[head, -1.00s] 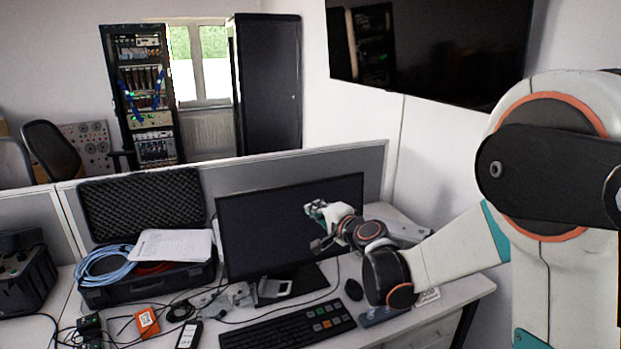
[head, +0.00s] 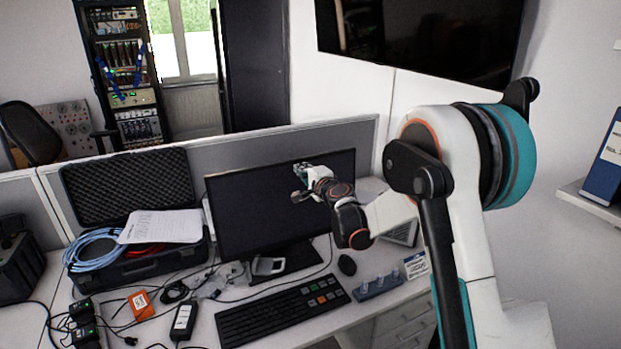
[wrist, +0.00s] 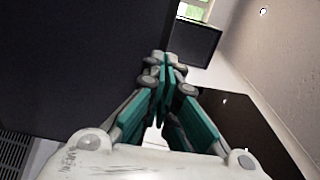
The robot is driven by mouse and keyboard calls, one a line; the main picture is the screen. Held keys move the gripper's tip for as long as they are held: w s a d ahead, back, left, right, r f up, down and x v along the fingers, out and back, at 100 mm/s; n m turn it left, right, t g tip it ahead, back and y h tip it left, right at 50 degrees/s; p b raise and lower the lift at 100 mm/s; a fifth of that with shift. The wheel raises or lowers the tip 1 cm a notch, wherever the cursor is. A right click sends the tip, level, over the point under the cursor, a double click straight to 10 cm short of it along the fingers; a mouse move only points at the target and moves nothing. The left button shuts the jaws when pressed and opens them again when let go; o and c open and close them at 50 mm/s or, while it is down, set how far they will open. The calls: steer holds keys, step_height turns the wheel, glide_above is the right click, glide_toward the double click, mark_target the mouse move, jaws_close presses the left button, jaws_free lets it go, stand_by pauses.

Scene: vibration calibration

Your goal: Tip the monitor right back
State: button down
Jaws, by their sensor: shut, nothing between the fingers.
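The monitor (head: 255,215) stands on the desk in the head view, its dark screen facing the front and its foot on the desktop. It looks close to upright; its exact tilt is hard to tell. My gripper (head: 299,181) is in front of the upper right part of the screen. In the wrist view my gripper (wrist: 164,62) is shut with its fingers together and empty. A large dark surface, which looks like the monitor screen (wrist: 75,60), fills the left of that view beside the fingertips. I cannot tell whether they touch it.
A keyboard (head: 283,311), a mouse (head: 347,265) and a blue holder (head: 379,287) lie in front of the monitor. An open black case (head: 140,268) with papers stands left of it. A grey partition (head: 352,136) rises behind. A wall screen (head: 425,40) hangs above.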

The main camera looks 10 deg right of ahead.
mark_target(295, 162)
steer(key=shift+b+x, duration=0.35)
steer(key=shift+x, duration=1.6)
steer(key=shift+w, duration=0.1)
steer(key=x, duration=0.3)
steer(key=r+x, duration=0.1)
steer(key=x, duration=0.1)
steer(key=shift+w+a, duration=0.1)
steer(key=shift+w, duration=0.05)
